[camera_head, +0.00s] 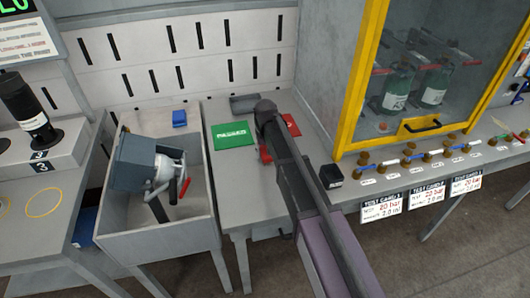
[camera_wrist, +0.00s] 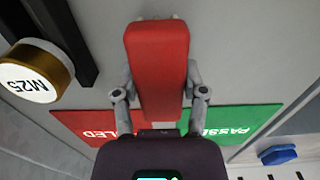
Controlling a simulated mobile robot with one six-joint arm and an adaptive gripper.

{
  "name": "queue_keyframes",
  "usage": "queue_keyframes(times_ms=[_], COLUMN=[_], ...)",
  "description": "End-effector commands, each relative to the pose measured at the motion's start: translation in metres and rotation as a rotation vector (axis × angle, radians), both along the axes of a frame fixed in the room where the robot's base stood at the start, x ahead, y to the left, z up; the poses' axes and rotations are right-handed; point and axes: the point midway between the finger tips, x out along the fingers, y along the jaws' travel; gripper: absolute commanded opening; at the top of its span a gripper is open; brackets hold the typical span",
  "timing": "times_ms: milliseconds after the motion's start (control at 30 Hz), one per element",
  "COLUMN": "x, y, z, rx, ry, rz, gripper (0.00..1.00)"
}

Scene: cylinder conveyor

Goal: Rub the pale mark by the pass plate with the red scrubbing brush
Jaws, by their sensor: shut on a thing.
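My gripper (camera_wrist: 160,98) is shut on the red scrubbing brush (camera_wrist: 160,55), its fingers on either side of the brush in the wrist view. In the head view my arm hides most of the gripper, and a bit of red shows beside it (camera_head: 265,154). The green pass plate (camera_head: 236,135) lies on the grey bench, left of my arm; it also shows in the wrist view (camera_wrist: 248,119), partly behind a finger. I cannot make out the pale mark for certain. Whether the brush touches the bench is unclear.
A red fail plate (camera_head: 292,124) lies right of the pass plate. A brass-rimmed M25 piece (camera_wrist: 30,75) shows at the wrist view's left. A grey bin (camera_head: 163,243) stands left of the bench. A yellow-framed cabinet (camera_head: 360,75) stands right. Bench front is clear left of my arm.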

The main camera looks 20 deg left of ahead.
Motion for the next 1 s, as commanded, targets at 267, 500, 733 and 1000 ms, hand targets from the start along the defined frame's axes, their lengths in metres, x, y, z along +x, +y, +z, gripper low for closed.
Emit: queue_keyframes(times_ms=[267,500,733,1000], x=[0.0,0.0,0.0,0.0], y=[0.0,0.0,0.0,0.0], z=[0.02,0.037,0.053,0.06], rx=[0.0,0.0,0.0,0.0], ry=[0.0,0.0,0.0,0.0], rz=[0.0,0.0,0.0,0.0], gripper=[0.17,0.17,0.17,0.17])
